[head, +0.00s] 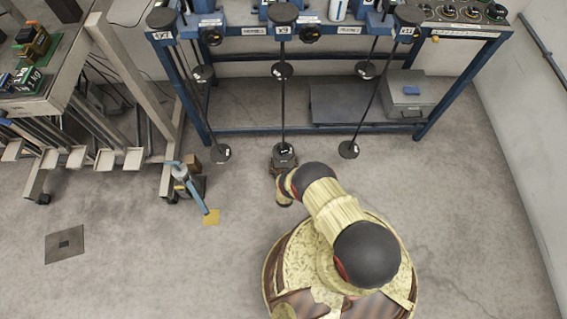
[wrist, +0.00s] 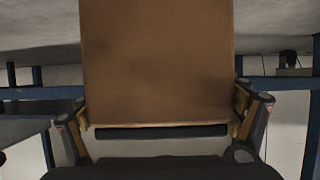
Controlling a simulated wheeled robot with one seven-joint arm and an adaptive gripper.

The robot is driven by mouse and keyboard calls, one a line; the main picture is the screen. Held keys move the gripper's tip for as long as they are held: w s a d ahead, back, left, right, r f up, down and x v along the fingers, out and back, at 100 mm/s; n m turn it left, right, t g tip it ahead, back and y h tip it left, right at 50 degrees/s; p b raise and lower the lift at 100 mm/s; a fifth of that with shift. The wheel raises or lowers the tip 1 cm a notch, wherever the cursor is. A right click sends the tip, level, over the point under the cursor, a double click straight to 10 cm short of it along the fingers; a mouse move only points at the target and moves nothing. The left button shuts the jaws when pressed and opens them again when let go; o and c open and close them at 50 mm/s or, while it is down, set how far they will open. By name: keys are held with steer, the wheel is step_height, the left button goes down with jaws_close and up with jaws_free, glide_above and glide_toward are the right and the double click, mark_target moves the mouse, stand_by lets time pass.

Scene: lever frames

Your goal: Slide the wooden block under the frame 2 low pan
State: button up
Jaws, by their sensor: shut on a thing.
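The wooden block (wrist: 158,60) is a flat-faced brown block that fills the upper middle of the wrist view. My gripper (wrist: 160,118) is shut on it, with one finger on each side edge. In the head view my gripper (head: 284,165) is low near the floor, right by the middle low pan (head: 284,149). That dark round pan hangs on a rod from the middle lever, which I take to be frame 2. The block is mostly hidden in the head view, and I cannot tell whether it is under the pan or touching it.
Other low pans hang at left (head: 221,153) and right (head: 349,150) of the blue bench (head: 240,131). A grey box (head: 407,95) sits on the lower shelf. Floor at front left is mostly clear.

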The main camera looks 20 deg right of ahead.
steer(key=shift+a, duration=0.2)
steer(key=o, duration=1.5)
steer(key=shift+o, duration=0.2)
steer(key=v, duration=1.2)
